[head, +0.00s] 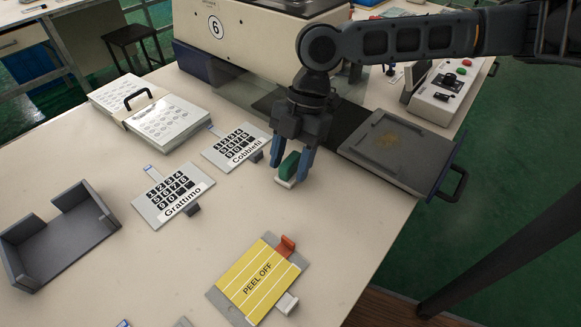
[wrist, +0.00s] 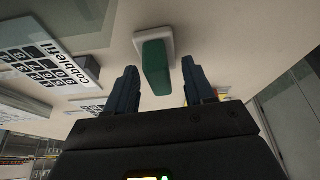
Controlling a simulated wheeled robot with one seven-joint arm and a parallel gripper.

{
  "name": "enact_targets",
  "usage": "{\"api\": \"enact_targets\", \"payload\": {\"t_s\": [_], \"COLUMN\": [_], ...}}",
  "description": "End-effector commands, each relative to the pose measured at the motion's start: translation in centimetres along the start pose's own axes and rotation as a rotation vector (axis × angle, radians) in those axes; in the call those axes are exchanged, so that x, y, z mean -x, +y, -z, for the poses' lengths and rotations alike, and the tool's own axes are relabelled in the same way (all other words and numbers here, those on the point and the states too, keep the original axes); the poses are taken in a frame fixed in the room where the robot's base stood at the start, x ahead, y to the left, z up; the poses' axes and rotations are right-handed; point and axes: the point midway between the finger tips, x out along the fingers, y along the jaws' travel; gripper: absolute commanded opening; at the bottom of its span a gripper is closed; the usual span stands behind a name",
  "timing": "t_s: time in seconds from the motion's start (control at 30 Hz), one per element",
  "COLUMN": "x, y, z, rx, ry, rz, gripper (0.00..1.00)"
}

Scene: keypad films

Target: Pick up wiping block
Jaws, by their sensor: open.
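The wiping block (head: 287,170) is a green block on a white base, resting on the pale table. In the wrist view the wiping block (wrist: 155,65) lies ahead of my gripper, between the lines of its two fingers. My gripper (head: 292,165) points down over the block with its blue fingers apart, one on each side of it in the head view. In the wrist view my gripper (wrist: 160,85) is open, with a gap between each finger and the green part. I cannot tell whether either finger touches the block.
Keypad plates marked Cobblefil (head: 237,146) and Grattimo (head: 172,194) lie to the left. A grey tray (head: 400,151) with a handle is at the right. A yellow PEEL OFF plate (head: 258,280) lies in front, and a grey open box (head: 62,245) at far left. Table around the block is clear.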

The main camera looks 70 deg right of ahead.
Motion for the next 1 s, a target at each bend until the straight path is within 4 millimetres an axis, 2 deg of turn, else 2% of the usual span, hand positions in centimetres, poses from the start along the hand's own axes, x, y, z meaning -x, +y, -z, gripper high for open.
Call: {"api": "enact_targets", "payload": {"t_s": [0.23, 0.63, 0.87, 1.0], "x": [-0.1, -0.1, 0.0, 1.0], "y": [0.0, 0.0, 0.0, 0.1], "z": [0.0, 0.0, 0.0, 0.4], "rx": [0.000, 0.000, 0.000, 0.000], "ry": [0.000, 0.000, 0.000, -0.001], "rz": [0.000, -0.001, -0.001, -0.003], "gripper": [0.51, 0.13, 0.12, 0.12]}}
